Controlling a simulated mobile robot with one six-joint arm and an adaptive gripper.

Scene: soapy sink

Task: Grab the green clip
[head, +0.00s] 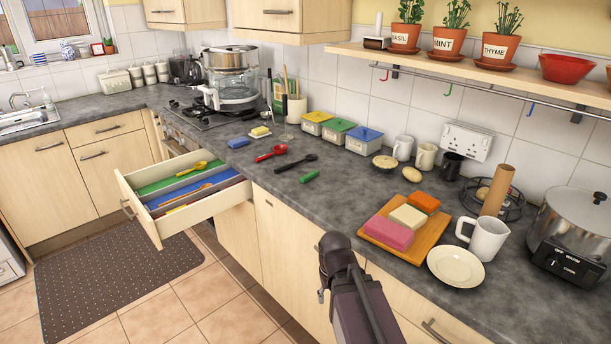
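A small green object that looks like the green clip (309,177) lies on the dark grey counter, in front of a black spoon (296,162). Nothing touches it. My dark arm rises from the bottom of the head view, and its end, with my gripper (323,289), is in front of the counter's front edge. It is low and nearer the camera than the clip, and well apart from it. The fingers are small and mostly hidden by the arm, so their opening is unclear.
An open drawer (155,226) with coloured compartments juts out at left. A red spoon (271,153) and lidded tubs (364,139) are near the clip. A wooden board (431,233) with coloured blocks, a white mug (487,238) and a plate (455,266) stand to the right.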

